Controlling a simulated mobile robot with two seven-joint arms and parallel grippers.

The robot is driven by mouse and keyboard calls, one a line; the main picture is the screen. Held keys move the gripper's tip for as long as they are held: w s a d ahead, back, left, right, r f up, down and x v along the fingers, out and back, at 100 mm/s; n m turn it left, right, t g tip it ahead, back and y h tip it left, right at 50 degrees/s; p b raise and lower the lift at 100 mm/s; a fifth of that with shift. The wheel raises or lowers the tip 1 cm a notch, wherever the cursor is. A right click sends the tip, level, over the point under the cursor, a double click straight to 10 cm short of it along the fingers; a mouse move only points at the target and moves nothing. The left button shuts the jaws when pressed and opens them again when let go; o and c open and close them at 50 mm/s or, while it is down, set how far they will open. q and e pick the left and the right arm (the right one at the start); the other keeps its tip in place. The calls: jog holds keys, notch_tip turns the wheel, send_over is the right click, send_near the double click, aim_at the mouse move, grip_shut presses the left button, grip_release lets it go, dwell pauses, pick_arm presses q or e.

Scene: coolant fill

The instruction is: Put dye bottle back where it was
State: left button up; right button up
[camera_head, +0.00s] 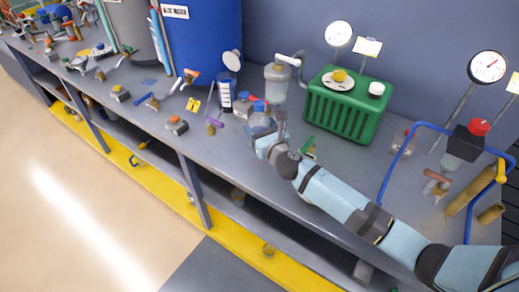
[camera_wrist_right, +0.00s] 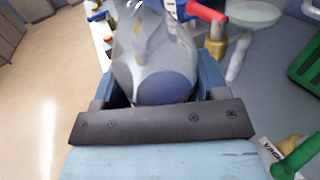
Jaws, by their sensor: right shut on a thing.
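My right gripper (camera_head: 266,134) reaches in from the lower right, over the bench beside the blue barrel. In the right wrist view, its fingers (camera_wrist_right: 157,88) are shut on a pale, translucent grey bottle (camera_wrist_right: 152,48) with a dark blue rounded patch, which I take to be the dye bottle. In the head view, the bottle (camera_head: 260,118) shows with a blue top just behind the gripper. The gripper hides its lower part, so I cannot tell whether it touches the bench. My left gripper is not in view.
The grey bench (camera_head: 225,165) holds a green ribbed tank (camera_head: 340,115), the blue barrel (camera_head: 200,50), a dark banded cylinder (camera_head: 225,92), a yellow tag (camera_head: 193,104) and several valves. Blue piping (camera_head: 385,180) and a gauge (camera_head: 487,67) stand at right. The bench front edge has bare patches.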

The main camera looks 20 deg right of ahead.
notch_tip(320, 180, down, 3)
jog(key=shift+r+b, duration=0.2)
jog(key=shift+b, duration=0.1)
notch_tip(320, 180, down, 4)
jog(key=shift+f+b, duration=0.1)
jog(key=shift+b, duration=1.05)
jog(key=shift+f, duration=0.15)
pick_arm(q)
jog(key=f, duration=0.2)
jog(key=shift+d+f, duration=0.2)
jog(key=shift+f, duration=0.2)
pick_arm(e)
jog(key=o, duration=1.2)
jog(key=shift+f, duration=0.15)
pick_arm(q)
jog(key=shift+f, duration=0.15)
